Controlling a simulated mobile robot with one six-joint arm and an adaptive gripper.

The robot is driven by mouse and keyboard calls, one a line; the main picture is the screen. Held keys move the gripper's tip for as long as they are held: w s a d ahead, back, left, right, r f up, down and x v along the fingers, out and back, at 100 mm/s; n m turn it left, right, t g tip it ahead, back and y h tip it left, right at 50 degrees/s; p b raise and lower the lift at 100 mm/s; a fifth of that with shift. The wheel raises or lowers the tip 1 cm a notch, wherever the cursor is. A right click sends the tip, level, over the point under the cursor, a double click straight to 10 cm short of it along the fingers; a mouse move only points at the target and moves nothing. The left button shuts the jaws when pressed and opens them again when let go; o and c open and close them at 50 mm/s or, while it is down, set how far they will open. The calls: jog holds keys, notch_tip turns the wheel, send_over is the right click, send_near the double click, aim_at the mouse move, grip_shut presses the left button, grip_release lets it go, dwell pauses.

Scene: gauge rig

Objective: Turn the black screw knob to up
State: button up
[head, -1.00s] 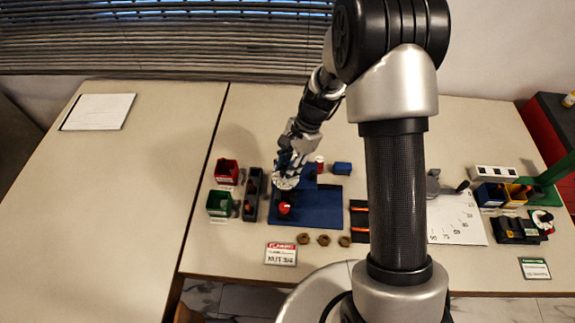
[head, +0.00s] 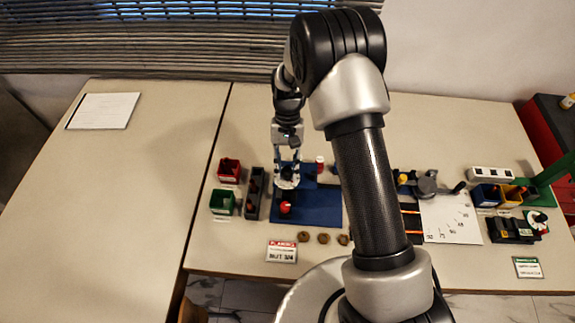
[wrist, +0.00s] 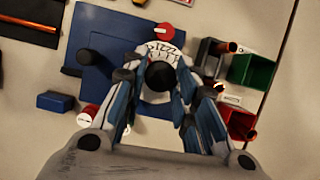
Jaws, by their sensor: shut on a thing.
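The black screw knob (wrist: 160,75) is a round dark knob in front of a pale dial face (wrist: 160,50) with dark marks, in the wrist view. My gripper (wrist: 157,78) has its fingers on both sides of the knob and is shut on it. In the head view my gripper (head: 287,182) is over the left part of the blue base (head: 322,212), and its fingers mostly hide the knob there. A red knob (wrist: 164,31) with a white mark sits just beyond the dial; it also shows in the head view (head: 285,208). I cannot read which way the black knob points.
A red bin (head: 228,170), a green bin (head: 222,203) and a narrow black tray (head: 253,200) stand close left of the base. A red-and-white cylinder (wrist: 87,117) and a blue block (wrist: 55,101) are near my fingers. Several brass nuts (head: 303,237) lie in front.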

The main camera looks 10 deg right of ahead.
jog(key=n+h, duration=0.1)
jog(key=n, duration=0.3)
jog(key=shift+a+n+h+p, duration=0.2)
jog(key=shift+n+h+p, duration=0.1)
jog(key=shift+h, duration=0.1)
jog(key=shift+n+t+h, duration=0.5)
jog(key=shift+n+h, duration=0.1)
jog(key=shift+n, duration=1.2)
jog(key=o, duration=1)
jog(key=v, duration=1.2)
jog(key=shift+a, duration=0.1)
